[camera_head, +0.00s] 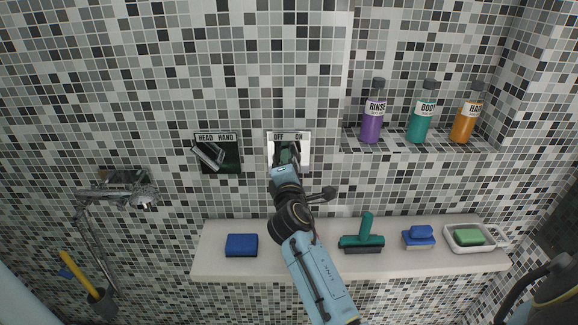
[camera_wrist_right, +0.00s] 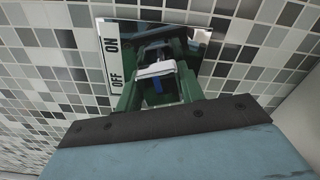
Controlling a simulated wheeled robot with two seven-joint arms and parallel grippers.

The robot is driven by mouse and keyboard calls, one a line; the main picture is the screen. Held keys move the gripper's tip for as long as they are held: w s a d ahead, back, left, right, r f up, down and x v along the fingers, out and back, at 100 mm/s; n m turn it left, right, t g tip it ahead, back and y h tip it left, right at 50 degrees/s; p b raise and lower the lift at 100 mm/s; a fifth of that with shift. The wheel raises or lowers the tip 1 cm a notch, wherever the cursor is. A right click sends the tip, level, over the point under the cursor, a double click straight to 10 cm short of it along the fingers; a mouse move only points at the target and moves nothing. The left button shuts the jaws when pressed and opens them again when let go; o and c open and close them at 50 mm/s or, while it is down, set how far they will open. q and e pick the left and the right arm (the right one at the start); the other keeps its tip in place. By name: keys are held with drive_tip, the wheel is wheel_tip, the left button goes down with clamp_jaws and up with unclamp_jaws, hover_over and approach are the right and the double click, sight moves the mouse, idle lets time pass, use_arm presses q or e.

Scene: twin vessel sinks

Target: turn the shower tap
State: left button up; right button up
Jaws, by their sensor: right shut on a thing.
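The shower tap is a wall plate (camera_head: 303,153) with the words OFF and ON along its top, in the middle of the tiled wall. My right gripper (camera_head: 287,158) reaches up to it from below and covers part of the plate. In the right wrist view the plate (camera_wrist_right: 114,58) shows its OFF and ON label, and the green fingers of my right gripper (camera_wrist_right: 158,82) are shut on the pale tap handle (camera_wrist_right: 155,69). Much of the handle is hidden by the fingers. My left gripper is not in view; part of an arm shows at the lower right.
A HEAD and HAND plate (camera_head: 229,153) with a lever is left of the tap. The hand shower (camera_head: 143,195) hangs far left. The ledge (camera_head: 208,262) below holds a blue sponge (camera_head: 241,245), a teal squeegee (camera_head: 364,238), a blue brush (camera_head: 419,237) and a soap dish. Bottles stand upper right.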

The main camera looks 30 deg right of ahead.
drive_tip(key=o, duration=1)
drive_tip(key=b+v, duration=0.1)
drive_tip(key=v, duration=1.2)
drive_tip(key=shift+s+a, duration=0.15)
drive_tip(key=shift+f, duration=0.1)
